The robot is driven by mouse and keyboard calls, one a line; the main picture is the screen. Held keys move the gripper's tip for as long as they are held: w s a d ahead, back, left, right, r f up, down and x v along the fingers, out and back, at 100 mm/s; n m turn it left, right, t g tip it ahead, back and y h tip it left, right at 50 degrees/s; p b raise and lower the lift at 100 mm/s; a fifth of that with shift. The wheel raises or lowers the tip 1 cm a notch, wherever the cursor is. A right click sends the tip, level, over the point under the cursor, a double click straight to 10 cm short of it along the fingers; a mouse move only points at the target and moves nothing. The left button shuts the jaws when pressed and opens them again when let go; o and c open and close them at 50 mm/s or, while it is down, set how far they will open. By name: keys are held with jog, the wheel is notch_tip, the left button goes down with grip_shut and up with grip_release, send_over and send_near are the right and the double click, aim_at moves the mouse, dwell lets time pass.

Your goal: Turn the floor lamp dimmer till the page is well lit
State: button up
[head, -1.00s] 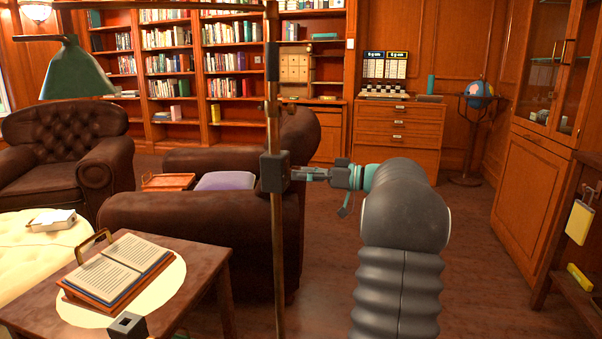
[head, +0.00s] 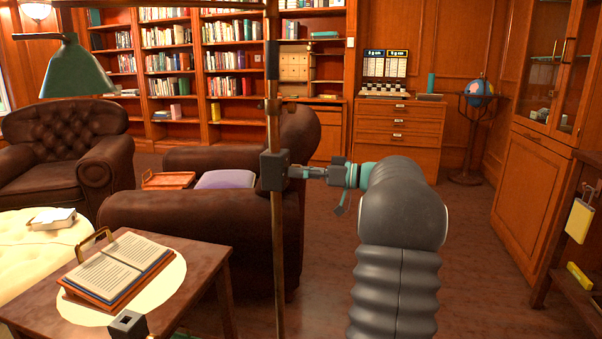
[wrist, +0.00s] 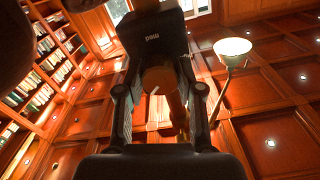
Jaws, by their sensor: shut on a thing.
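The floor lamp has a thin brass pole (head: 278,240), a green shade (head: 76,70) at the upper left and a dark dimmer box (head: 273,171) on the pole. In the wrist view the box (wrist: 152,36) carries an upside-down "med" marking, and its round, brownish knob (wrist: 160,78) sits between my fingers. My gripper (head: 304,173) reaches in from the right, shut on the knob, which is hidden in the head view. The open book (head: 112,268) lies on a tilted wooden stand, inside a pale pool of light.
The book's side table (head: 205,262) stands at lower left. A brown leather sofa (head: 180,225) is close behind the pole. A cream ottoman (head: 25,255) and leather armchair (head: 45,180) are at left. Open floor (head: 460,240) lies to the right, before a glazed cabinet (head: 535,185).

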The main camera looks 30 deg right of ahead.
jog(key=m, duration=0.4)
jog(key=shift+m, duration=2.2)
jog(key=o, duration=1.2)
jog(key=shift+c, duration=0.2)
jog(key=v, duration=1.2)
